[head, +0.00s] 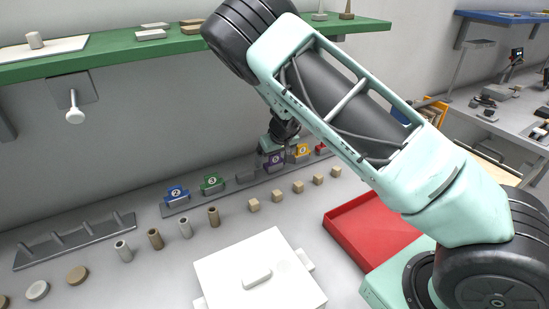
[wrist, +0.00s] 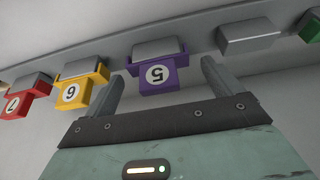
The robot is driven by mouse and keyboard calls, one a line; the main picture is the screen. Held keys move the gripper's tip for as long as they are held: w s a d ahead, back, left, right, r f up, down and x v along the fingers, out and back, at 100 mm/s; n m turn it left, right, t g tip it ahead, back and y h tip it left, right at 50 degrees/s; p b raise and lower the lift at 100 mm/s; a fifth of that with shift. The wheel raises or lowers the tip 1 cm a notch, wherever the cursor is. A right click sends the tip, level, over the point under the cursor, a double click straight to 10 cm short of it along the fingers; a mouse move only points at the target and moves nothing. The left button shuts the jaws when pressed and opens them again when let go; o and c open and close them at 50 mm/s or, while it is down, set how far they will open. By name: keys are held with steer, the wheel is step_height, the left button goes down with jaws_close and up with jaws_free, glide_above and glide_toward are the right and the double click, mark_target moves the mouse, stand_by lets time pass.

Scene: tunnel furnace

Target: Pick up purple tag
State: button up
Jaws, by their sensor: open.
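The purple tag (wrist: 158,75), marked with a 5, sits on a grey block on a long grey rail (wrist: 205,40) in the wrist view. In the head view the purple tag (head: 274,162) shows just under my gripper. My gripper (wrist: 160,85) is open, with one finger on each side of the purple tag. The fingers look apart from it, with a gap on both sides. In the head view my gripper (head: 272,148) is at the rail, partly hidden by my own arm.
Yellow tag (wrist: 82,85) and red tag (wrist: 25,97) are beside the purple one. An empty grey block (wrist: 250,37) and green tag (head: 211,182) are on its other side. A blue tag (head: 176,194), white lidded box (head: 235,282), red tray (head: 345,222) and green shelf (head: 110,45) are around.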

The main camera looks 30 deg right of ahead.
steer(key=shift+w+f, duration=0.15)
steer(key=shift+f, duration=0.15)
steer(key=c, duration=1.1)
steer(key=shift+o, duration=0.2)
steer(key=shift+r, duration=0.15)
